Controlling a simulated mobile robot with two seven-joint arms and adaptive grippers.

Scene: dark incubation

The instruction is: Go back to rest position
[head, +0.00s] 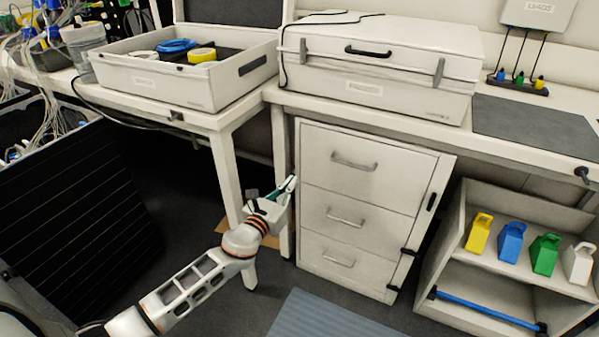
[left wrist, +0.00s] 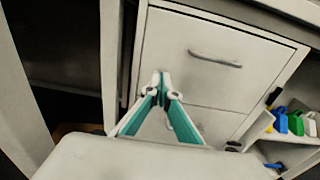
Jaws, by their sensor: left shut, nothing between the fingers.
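My left gripper (head: 287,186) is in front of the table legs, left of the white drawer cabinet. Its fingers are shut and empty, and they point up and to the right. In the left wrist view the teal-lined fingers (left wrist: 162,80) meet at their tips in front of the drawer cabinet (left wrist: 218,50). The white drawer cabinet (head: 372,187) has its drawers closed. My right gripper is in neither view.
A closed white case (head: 390,90) and an open white box (head: 200,90) with blue and yellow items stand on the white tables. A low shelf (head: 450,262) at right holds several coloured small boxes. A blue-grey mat (head: 330,315) lies on the floor.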

